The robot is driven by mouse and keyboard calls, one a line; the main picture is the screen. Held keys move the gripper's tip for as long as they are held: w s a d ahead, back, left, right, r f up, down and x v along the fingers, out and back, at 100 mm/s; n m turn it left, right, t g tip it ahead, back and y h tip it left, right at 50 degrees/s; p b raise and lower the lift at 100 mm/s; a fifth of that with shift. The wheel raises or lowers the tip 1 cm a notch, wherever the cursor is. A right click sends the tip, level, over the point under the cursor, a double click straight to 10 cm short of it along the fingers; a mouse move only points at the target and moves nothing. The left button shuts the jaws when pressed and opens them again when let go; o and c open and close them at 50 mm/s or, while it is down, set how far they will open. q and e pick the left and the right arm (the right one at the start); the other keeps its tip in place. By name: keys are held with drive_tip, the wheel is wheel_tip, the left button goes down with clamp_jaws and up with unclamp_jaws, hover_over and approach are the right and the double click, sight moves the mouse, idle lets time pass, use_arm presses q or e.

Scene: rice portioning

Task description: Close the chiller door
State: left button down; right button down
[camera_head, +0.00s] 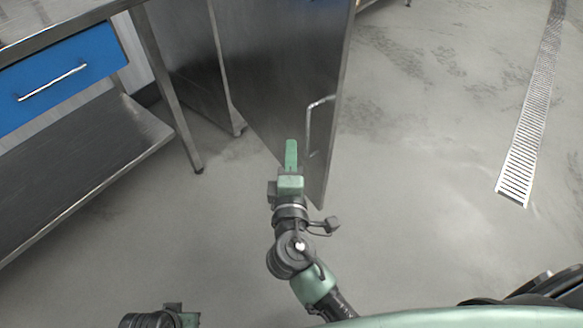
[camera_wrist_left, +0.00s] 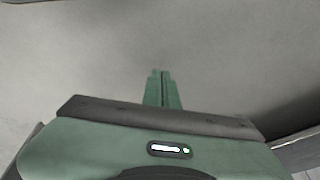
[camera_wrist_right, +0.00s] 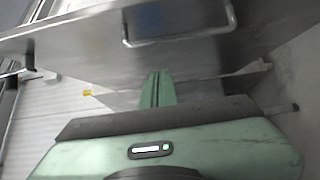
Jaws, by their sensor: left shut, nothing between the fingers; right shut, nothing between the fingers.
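The chiller door (camera_head: 275,70) is a grey metal panel that stands swung open, away from the cabinet body (camera_head: 185,60) at its left. A bar handle (camera_head: 308,125) is on its face near the free edge. My right gripper (camera_head: 291,145) is shut and empty, in front of the lower part of the door, just left of the handle. In the right wrist view the door handle (camera_wrist_right: 180,40) is beyond the fingertips. I cannot tell whether the fingers touch the door. My left gripper (camera_wrist_left: 162,75) is shut and empty over bare floor, low at the left in the head view.
A metal table with a blue drawer (camera_head: 60,75) and a lower shelf (camera_head: 90,150) stands at the left. Its leg (camera_head: 170,95) is close to the cabinet. A floor drain grate (camera_head: 530,130) runs along the right. The floor between the door and the drain is clear.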

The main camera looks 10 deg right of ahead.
use_arm(q)
wheel_tip(320, 180, down, 2)
drive_tip(key=shift+s, duration=0.15)
use_arm(e)
drive_tip(key=w+d, duration=0.4)
drive_tip(key=shift+w, duration=0.25)
drive_tip(key=shift+d, duration=0.1)
